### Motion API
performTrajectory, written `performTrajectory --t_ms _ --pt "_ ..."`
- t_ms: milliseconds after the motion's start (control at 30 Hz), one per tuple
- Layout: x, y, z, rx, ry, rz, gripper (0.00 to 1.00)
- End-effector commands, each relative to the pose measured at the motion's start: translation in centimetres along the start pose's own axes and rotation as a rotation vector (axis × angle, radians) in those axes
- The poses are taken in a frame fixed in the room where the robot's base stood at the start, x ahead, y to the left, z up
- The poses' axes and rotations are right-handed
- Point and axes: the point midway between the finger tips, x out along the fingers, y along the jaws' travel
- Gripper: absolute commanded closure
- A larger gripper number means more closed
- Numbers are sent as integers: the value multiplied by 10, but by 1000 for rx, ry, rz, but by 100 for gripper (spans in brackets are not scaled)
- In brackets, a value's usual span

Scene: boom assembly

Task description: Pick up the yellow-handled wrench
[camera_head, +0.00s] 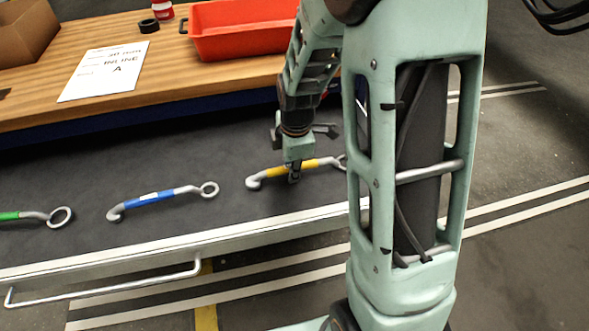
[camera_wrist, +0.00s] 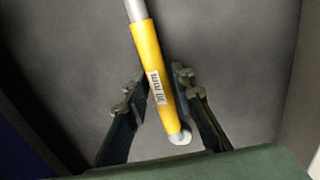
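The yellow-handled wrench (camera_head: 271,171) lies on the dark mat of the low bench, its ring end toward my arm at the right and its bent end at the left. My gripper (camera_head: 295,177) points down over the yellow handle. In the wrist view, the yellow handle (camera_wrist: 155,62) with a white label runs between the two fingers of my gripper (camera_wrist: 158,78). The fingers are apart, with a visible gap on the right side of the handle; the left fingertip looks close to it. Contact cannot be told. The ring end is partly hidden by my arm in the head view.
A blue-handled wrench (camera_head: 160,197) and a green-handled wrench (camera_head: 35,216) lie left on the same bench (camera_head: 235,222). Behind is a wooden table (camera_head: 160,75) with a red bin (camera_head: 240,40), a paper sheet (camera_head: 103,72) and a cardboard box (camera_head: 25,32).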

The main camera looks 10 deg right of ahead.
Motion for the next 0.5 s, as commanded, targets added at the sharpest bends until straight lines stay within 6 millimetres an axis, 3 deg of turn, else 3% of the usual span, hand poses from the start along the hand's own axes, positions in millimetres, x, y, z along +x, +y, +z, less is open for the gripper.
performTrajectory --t_ms 100,300,500 --pt "0 0 0 0 0 0 79" --pt "0 0 0 0 0 0 100" --pt "-1 0 0 0 0 0 100"
